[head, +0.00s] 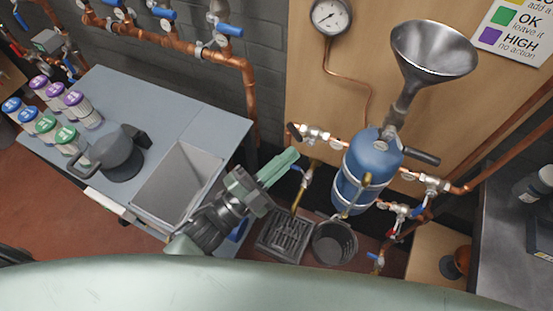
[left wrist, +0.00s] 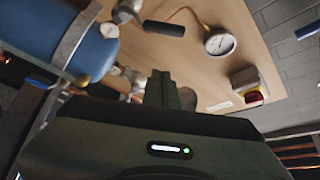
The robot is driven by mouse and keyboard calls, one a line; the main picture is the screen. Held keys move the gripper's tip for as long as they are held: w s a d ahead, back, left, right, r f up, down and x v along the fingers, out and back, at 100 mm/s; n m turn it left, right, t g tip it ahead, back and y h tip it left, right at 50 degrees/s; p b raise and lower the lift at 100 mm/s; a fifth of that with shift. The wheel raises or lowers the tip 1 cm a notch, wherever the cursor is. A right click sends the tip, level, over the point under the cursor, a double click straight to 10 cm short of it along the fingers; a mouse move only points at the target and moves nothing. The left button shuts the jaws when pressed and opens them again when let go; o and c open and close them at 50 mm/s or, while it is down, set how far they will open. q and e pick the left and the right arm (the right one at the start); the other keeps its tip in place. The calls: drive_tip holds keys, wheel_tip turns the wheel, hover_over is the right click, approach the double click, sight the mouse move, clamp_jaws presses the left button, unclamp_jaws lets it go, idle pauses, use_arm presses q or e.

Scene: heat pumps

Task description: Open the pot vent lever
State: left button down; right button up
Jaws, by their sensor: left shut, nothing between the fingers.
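The blue pot (head: 367,172) with a steel funnel (head: 432,50) above it stands against the wooden panel. A black lever (head: 422,156) sticks out right of the pot's top. A smaller dark handle (head: 294,132) is at the valve left of it. I cannot tell which is the vent lever. My left gripper (head: 294,156) is shut and empty, pointing up-right, left of the pot. In the left wrist view, the blue pot (left wrist: 92,52) is at the left. A black lever handle (left wrist: 163,29) shows beyond the fingers (left wrist: 170,88), apart from them. My right gripper is not in view.
A round gauge (head: 330,15) hangs above, and copper pipes with valves surround the pot. A black bucket (head: 335,243) and a floor grate (head: 284,236) lie below. A blue-grey table (head: 155,100) at the left carries a dark jug (head: 118,158) and several canisters.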

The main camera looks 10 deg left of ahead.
use_arm(q)
drive_tip(key=p+x, duration=0.2)
drive_tip(key=x, duration=0.4)
drive_tip(key=shift+w+a+f, duration=0.35)
drive_tip(key=shift+a+f, duration=0.25)
drive_tip(key=shift+a, duration=0.15)
drive_tip(key=shift+w+a+f, duration=0.4)
drive_tip(key=shift+a+f, duration=0.15)
drive_tip(key=shift+a, duration=0.2)
drive_tip(key=shift+a+f+n+t+b, duration=0.15)
drive_tip(key=shift+n+t+b, duration=0.25)
drive_tip(key=shift+n+b, duration=0.15)
